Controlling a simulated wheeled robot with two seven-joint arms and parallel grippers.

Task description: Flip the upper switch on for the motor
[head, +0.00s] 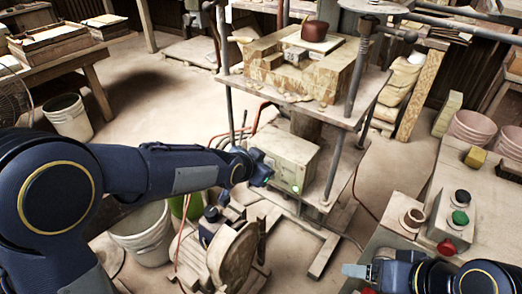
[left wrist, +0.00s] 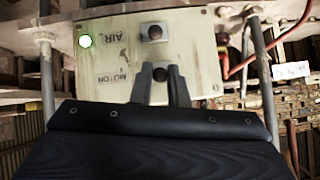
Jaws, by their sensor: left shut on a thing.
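The pale control box (head: 285,155) is mounted on the press frame, low in the middle of the head view. In the left wrist view, the box face (left wrist: 115,55) carries AIR and MOTOR labels, turned in the picture. One dark switch (left wrist: 154,33) sits near the AIR label. Another dark switch (left wrist: 160,73) is between the fingers of my left gripper (left wrist: 160,70), level with the MOTOR label. My left gripper (head: 262,168) is shut on that switch, whose setting I cannot tell. A small lamp (left wrist: 85,41) glows whitish green. My right gripper (head: 358,271) is at the lower right, away from the box; its opening is unclear.
The press table (head: 300,110) and its posts stand above and around the box. Orange hoses (left wrist: 243,68) run beside it. A white bucket (head: 140,235) stands below my left arm. A side bench (head: 480,235) at right holds a green and a red button.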

